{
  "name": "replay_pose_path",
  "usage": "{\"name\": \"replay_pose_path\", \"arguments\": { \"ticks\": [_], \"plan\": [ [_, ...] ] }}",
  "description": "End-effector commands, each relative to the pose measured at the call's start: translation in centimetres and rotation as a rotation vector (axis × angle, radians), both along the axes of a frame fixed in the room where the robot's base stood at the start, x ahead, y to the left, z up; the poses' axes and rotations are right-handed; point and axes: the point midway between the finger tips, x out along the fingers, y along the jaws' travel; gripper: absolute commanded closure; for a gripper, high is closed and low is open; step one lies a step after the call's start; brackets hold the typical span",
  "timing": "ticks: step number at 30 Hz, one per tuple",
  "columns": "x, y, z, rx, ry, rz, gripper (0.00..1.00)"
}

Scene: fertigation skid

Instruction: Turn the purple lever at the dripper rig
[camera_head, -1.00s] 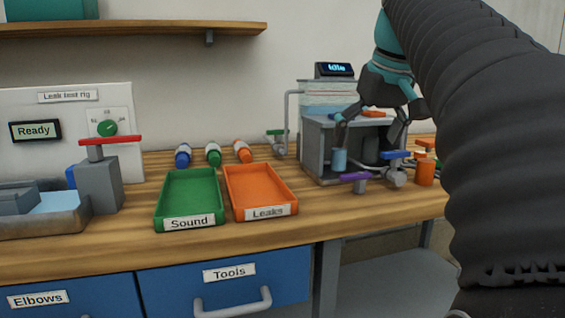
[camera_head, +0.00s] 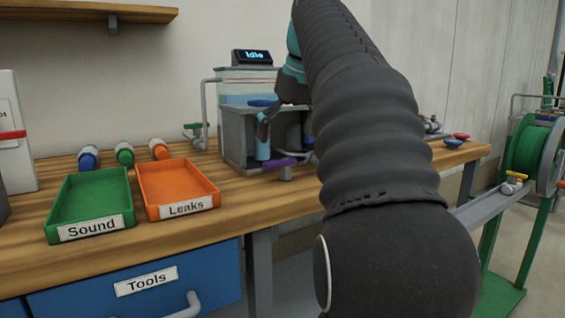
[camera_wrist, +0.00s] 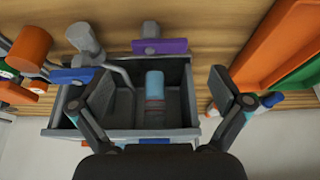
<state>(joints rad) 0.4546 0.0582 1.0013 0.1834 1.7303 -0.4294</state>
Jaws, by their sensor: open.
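The purple lever (camera_head: 277,162) sits on a grey valve at the front of the grey dripper rig (camera_head: 234,135) in the head view. In the wrist view the lever (camera_wrist: 160,46) lies crosswise at the rig's edge, beyond the open fingertips and apart from them. My gripper (camera_wrist: 160,85) is open and empty, over the rig's open box. A light-blue cylinder (camera_wrist: 155,100) stands in the box, seen between the fingers. In the head view my arm hides part of the gripper and the rig's right side.
A blue lever (camera_wrist: 72,75) is close by my left finger in the wrist view. Orange things (camera_wrist: 31,45) are beyond it. The orange Leaks tray (camera_head: 178,190) and green Sound tray (camera_head: 89,207) lie left of the rig. A green reel (camera_head: 527,150) stands at the right.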

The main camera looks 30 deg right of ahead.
Motion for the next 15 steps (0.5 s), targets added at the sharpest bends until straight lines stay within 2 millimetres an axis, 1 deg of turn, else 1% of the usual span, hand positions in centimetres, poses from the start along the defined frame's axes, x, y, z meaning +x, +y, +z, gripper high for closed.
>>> {"name": "replay_pose_path", "arguments": {
  "ticks": [1, 6, 10, 15],
  "plan": [
    [0.3, 0.0, -1.2, 0.000, 0.000, 0.000, 0.00],
    [1.2, 0.0, -3.3, 0.000, 0.001, -0.001, 0.00],
    [1.7, 0.0, -4.2, 0.000, -0.001, -0.001, 0.00],
    [1.9, 0.0, -4.6, -0.001, -0.001, -0.001, 0.00]
  ]
}}
